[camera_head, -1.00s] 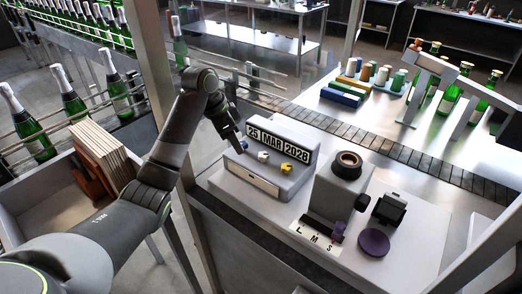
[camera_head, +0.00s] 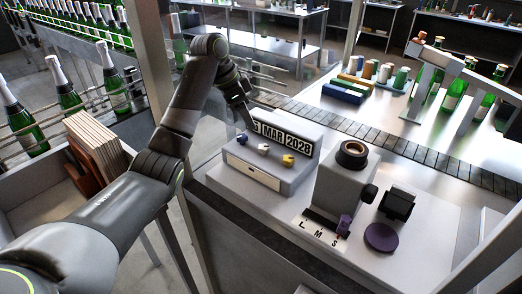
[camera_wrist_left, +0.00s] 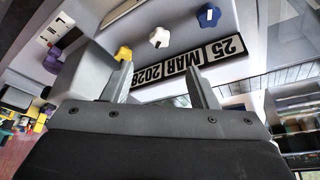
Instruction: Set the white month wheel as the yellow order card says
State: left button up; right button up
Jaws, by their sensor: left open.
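The grey date unit (camera_head: 235,157) carries a black-framed display (camera_head: 287,142) reading MAR 2028, its day partly hidden by my left gripper (camera_head: 246,118). The wrist view shows the display (camera_wrist_left: 190,62) upside down, reading 25 MAR 2028. Below it sit a blue-marked wheel (camera_head: 242,138), the white month wheel (camera_head: 263,149) and a yellow wheel (camera_head: 288,160). In the wrist view the white wheel (camera_wrist_left: 159,37) lies beyond the space between my open, empty fingers (camera_wrist_left: 158,88). The fingers are apart from the wheels. No yellow order card can be made out. My right gripper is out of view.
Right of the date unit stand a grey block with a dark ring (camera_head: 352,150), a black device (camera_head: 397,204) and a purple disc (camera_head: 381,237). A dark conveyor (camera_head: 400,148) runs behind. Bottles (camera_head: 66,92) and a bin with wooden boards (camera_head: 95,145) are at left.

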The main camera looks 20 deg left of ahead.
aim_at(263, 146)
pick_arm(q)
jog(key=p+x, duration=0.2)
jog(key=x, duration=0.8)
jog(key=shift+p, duration=0.3)
jog(key=shift+w+d+f, duration=0.1)
jog(key=shift+d+f, duration=0.05)
jog(key=shift+f, duration=0.5)
jog(key=c, duration=1)
jog(key=shift+r+p, duration=0.2)
jog(key=shift+p, duration=0.35)
jog(key=n+p, duration=0.2)
jog(key=n+t+y+p, duration=0.1)
jog(key=p, duration=0.2)
jog(key=shift+d+r+n, duration=0.15)
jog(key=shift+n, duration=0.25)
jog(key=shift+n+y+p, duration=0.3)
jog(key=shift+n+p, duration=0.3)
jog(key=shift+p, duration=0.1)
jog(key=shift+f, duration=0.25)
